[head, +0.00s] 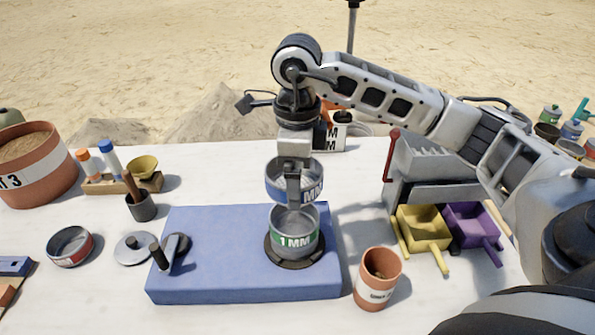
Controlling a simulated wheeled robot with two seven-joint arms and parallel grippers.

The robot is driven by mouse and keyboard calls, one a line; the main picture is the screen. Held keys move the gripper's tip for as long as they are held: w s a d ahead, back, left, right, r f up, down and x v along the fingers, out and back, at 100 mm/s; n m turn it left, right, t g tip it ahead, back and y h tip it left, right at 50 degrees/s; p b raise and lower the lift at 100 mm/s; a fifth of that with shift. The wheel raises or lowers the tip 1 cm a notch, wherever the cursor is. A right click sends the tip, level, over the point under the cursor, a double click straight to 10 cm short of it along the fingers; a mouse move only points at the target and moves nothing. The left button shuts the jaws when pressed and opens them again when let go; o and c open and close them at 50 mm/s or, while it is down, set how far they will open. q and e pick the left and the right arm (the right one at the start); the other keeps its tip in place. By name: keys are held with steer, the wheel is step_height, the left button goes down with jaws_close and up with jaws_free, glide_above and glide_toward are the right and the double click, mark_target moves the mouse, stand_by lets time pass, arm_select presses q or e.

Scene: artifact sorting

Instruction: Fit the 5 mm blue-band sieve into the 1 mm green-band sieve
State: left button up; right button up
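The blue-band sieve (274,187) is a round metal pan with a blue band; only the end of its lettering, "MM", shows. My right gripper (293,197) comes down from above and appears shut on its near wall. The fingers hide part of the band. The green-band sieve (305,243), marked "1 MM", stands upright in a dark ring on the blue block. The blue-band sieve hangs roughly level above it, slightly towards the back in the picture. Whether their rims touch is hard to tell. My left gripper is not in view.
The blue block (215,285) carries a dark crank handle (165,252) on its left. A red-banded sieve (70,246) and a grey lid (133,248) lie left of it. A terracotta cup (378,278) stands close at right, with yellow (424,228) and purple (470,225) scoop trays behind.

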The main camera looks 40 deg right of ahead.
steer(key=shift+f+b, duration=1)
steer(key=shift+f, duration=0.25)
steer(key=shift+f+b, duration=0.75)
steer(key=shift+f, duration=0.1)
steer(key=shift+f+b, duration=0.65)
steer(key=shift+f, duration=0.15)
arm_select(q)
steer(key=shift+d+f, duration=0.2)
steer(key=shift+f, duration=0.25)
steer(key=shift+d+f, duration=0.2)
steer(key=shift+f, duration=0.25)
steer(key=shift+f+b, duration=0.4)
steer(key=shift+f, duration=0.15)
arm_select(e)
steer(key=shift+f, duration=0.15)
arm_select(q)
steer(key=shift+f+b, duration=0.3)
steer(key=shift+b, duration=0.1)
arm_select(e)
steer(key=shift+f, duration=0.3)
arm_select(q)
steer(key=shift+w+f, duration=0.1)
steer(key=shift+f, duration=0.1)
arm_select(e)
steer(key=shift+f, duration=0.2)
